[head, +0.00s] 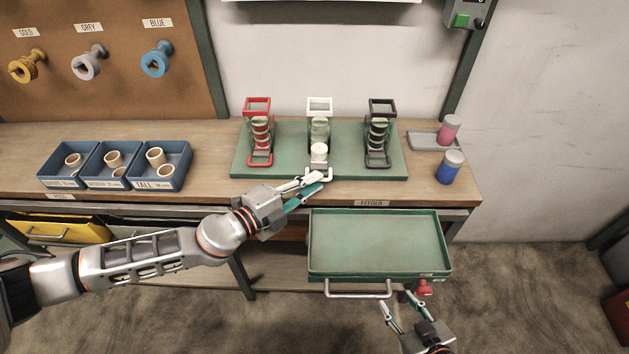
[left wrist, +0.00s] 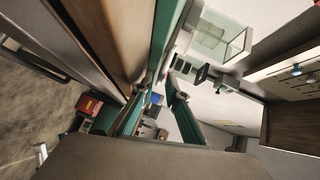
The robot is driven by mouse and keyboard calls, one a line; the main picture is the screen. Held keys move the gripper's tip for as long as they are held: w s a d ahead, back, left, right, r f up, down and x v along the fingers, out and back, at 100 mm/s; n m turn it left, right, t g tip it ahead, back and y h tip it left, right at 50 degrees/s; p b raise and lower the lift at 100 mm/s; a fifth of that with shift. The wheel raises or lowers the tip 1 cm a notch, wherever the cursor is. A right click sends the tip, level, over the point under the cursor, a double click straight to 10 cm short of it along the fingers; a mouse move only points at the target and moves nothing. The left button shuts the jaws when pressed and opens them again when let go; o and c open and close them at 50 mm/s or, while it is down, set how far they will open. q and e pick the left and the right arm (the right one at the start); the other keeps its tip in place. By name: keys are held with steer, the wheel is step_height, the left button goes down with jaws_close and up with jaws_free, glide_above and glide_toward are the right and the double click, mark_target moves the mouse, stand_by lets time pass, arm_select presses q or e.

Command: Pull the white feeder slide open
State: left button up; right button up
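The white feeder (head: 320,104) stands between the red and black feeders on the green board. Its slide handle (head: 327,175) sits nearer the table's front edge than the other two handles, and a white round piece (head: 319,150) shows in front of its stack. My left gripper (head: 319,183) is at this handle, with its fingertips apart. In the left wrist view the two fingers (left wrist: 163,84) also show a gap. Whether they touch the handle is unclear. My right gripper (head: 397,301) is open and empty, low in front of the green drawer.
Red (head: 257,104) and black (head: 381,106) feeders flank the white one. An open green drawer (head: 375,245) juts out below the table. Blue bins (head: 162,183) with rolls stand left. Pink (head: 449,130) and blue (head: 448,168) containers stand right.

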arm_select(q)
steer(key=shift+w+d+f, duration=0.1)
steer(key=shift+w+d, duration=0.3)
jaws_close()
steer(key=shift+s+p, duration=0.3)
steer(key=shift+s, duration=0.5)
jaws_free()
